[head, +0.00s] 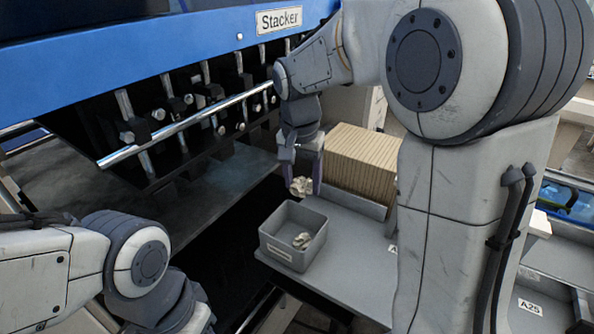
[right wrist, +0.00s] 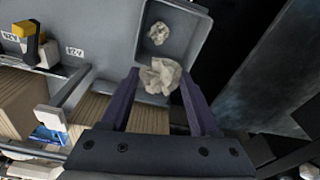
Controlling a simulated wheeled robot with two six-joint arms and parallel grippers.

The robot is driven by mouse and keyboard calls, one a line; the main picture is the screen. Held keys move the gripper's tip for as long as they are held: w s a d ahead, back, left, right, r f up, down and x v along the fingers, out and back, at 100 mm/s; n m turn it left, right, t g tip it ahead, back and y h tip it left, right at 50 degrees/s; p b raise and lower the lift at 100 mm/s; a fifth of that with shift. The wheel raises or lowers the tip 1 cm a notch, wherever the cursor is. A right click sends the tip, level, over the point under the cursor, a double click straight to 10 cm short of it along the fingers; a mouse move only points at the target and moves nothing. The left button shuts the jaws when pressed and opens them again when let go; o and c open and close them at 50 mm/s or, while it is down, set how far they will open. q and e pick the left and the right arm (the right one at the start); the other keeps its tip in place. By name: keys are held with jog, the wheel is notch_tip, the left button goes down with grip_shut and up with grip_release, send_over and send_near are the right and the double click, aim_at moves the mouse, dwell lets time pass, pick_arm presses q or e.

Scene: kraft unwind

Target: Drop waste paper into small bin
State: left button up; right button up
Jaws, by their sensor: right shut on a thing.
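A crumpled piece of waste paper (head: 301,186) is between the fingers of my right gripper (head: 304,178), which is shut on it. The same held paper (right wrist: 160,75) shows between the fingertips in the right wrist view. The small grey bin (head: 289,251) stands on a grey shelf, below and close to the gripper in the head view. Another crumpled paper (head: 302,240) lies inside the bin; it also shows in the right wrist view (right wrist: 158,33). The held paper appears above the bin's near edge in the wrist view. My left gripper is out of view; only its arm shows.
A stack of brown cardboard sheets (head: 360,163) stands behind the bin on the grey shelf (head: 345,275). The blue Stacker machine (head: 150,50) with a metal bar (head: 190,122) is at the left. A dark gap lies left of the bin.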

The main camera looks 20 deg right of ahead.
aim_at(301, 184)
notch_tip(301, 184, down, 6)
jog(key=b, duration=0.4)
jog(key=shift+r+b, duration=0.2)
jog(key=shift+b, duration=0.15)
jog(key=o, duration=1.4)
jog(key=shift+c, duration=0.2)
jog(key=r, duration=0.3)
jog(key=r+b, duration=0.1)
jog(key=r, duration=0.3)
jog(key=s+r, duration=0.1)
jog(key=r, duration=0.2)
jog(key=shift+a+r+b, duration=0.2)
jog(key=shift+a+b, duration=0.15)
jog(key=shift+a, duration=0.05)
